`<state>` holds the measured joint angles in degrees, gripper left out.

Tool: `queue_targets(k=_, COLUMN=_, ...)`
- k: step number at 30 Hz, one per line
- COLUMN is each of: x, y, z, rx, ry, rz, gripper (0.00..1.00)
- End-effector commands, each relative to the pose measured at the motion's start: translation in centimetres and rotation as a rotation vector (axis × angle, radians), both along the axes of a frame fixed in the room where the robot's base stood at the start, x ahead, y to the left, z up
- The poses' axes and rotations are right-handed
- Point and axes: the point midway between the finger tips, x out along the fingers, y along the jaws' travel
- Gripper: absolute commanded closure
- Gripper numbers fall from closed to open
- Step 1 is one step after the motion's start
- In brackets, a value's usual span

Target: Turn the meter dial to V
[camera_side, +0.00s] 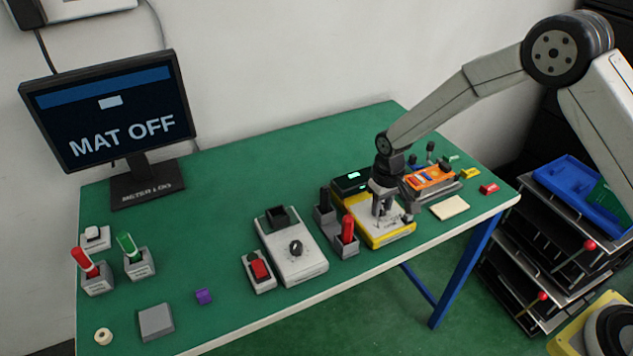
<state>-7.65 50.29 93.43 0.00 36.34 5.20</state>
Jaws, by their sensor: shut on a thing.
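The yellow meter (399,239) lies on the green table right of centre, with a dark top end and a small lit green display (353,175). My gripper (382,213) points straight down over the meter's pale face and is shut on the meter dial. The dial is mostly hidden by the fingers, and its pointer and the markings around it are too small to read.
A holder with a black and a red probe (347,229) stands close left of the meter. An orange device (430,178) sits close right, near a cream pad (450,208). A grey box with a black knob (291,262) stands further left. A monitor (112,112) reads "MAT OFF". The table's back middle is clear.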

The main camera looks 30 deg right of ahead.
Motion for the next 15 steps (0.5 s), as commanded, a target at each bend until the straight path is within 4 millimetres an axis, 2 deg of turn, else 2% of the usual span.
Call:
queue_targets(k=6, x=0.15, y=0.08, z=0.17, rx=0.001, ry=-0.004, rz=-0.170, gripper=1.00)
queue_targets(k=15, x=0.18, y=0.08, z=0.19, rx=0.001, ry=-0.005, rz=-0.299, gripper=1.00)
